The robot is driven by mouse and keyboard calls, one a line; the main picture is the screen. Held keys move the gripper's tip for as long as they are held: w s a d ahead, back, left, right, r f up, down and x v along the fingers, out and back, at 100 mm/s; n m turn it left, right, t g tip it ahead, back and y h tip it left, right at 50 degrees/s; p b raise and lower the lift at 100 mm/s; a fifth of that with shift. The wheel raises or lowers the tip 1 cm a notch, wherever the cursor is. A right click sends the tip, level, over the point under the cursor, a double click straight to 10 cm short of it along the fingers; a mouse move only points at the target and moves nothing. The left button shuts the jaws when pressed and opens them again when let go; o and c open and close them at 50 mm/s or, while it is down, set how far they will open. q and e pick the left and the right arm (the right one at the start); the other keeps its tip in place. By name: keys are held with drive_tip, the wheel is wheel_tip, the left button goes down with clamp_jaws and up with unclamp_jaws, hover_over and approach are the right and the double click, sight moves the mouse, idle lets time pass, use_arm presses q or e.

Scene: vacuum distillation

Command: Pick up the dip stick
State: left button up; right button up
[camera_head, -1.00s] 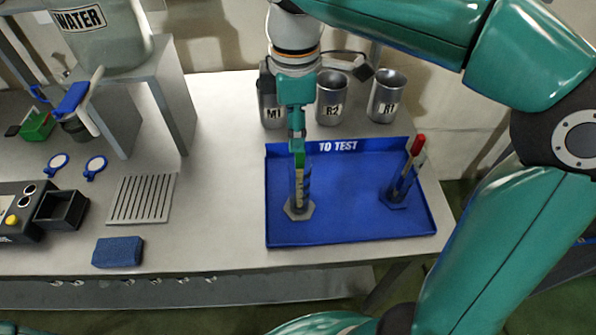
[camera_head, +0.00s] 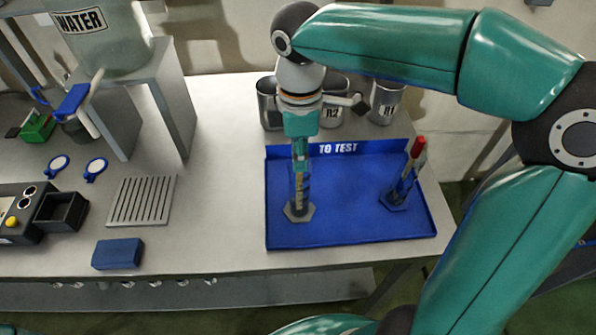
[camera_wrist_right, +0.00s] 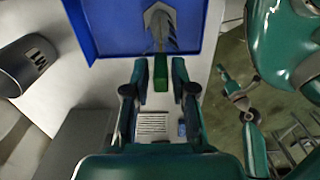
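A dip stick with a green handle (camera_wrist_right: 160,72) stands in a clear cylinder with a hexagonal foot (camera_head: 298,211), at the left of the blue tray (camera_head: 340,237). In the head view the handle is mostly hidden behind my right gripper (camera_head: 300,160). In the right wrist view, my right gripper (camera_wrist_right: 160,76) is open, with one finger on each side of the green handle and a gap on both sides. A second stick with a red handle (camera_head: 418,147) leans in another cylinder (camera_head: 399,190) at the tray's right. My left gripper is not in view.
Several metal beakers stand behind the tray, including R2 (camera_head: 333,116) and R1 (camera_head: 386,103). A drain grille (camera_head: 142,200), a blue sponge (camera_head: 118,253) and a water tank (camera_head: 105,45) are to the left. The tray's middle is free.

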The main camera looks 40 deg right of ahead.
clamp_jaws()
drive_tip(key=shift+r, duration=0.15)
wheel_tip(320, 180, up, 20)
drive_tip(key=p, duration=0.3)
drive_tip(key=shift+p, duration=0.3)
